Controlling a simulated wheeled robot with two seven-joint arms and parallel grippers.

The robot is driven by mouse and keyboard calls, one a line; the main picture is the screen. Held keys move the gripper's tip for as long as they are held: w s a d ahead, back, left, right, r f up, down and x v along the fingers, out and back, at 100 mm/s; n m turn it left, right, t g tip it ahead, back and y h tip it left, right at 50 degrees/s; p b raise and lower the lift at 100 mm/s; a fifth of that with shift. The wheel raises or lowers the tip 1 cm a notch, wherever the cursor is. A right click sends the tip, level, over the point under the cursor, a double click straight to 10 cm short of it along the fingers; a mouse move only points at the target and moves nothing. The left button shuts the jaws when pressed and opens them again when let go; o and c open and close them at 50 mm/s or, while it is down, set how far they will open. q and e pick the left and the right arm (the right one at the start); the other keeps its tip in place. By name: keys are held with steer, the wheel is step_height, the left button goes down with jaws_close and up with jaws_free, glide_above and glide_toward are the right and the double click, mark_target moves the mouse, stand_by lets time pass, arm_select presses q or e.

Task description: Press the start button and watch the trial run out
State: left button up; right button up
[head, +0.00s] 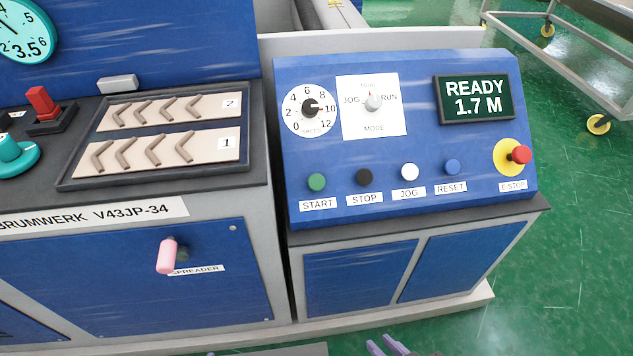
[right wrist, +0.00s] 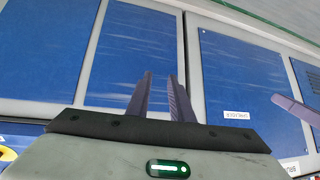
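The green START button (head: 317,182) is at the lower left of the blue sloped control panel (head: 440,150) in the head view. The display (head: 474,98) reads READY 1.7 M.
STOP (head: 364,177), JOG (head: 409,172) and RESET (head: 453,167) buttons sit right of START. A red E-STOP (head: 521,154) sticks out at the right end. A pink spreader handle (head: 167,256) juts from the left cabinet. Green floor is open at right, with a wheeled cart behind.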

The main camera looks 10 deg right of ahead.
jaws_close()
stand_by(1.3)
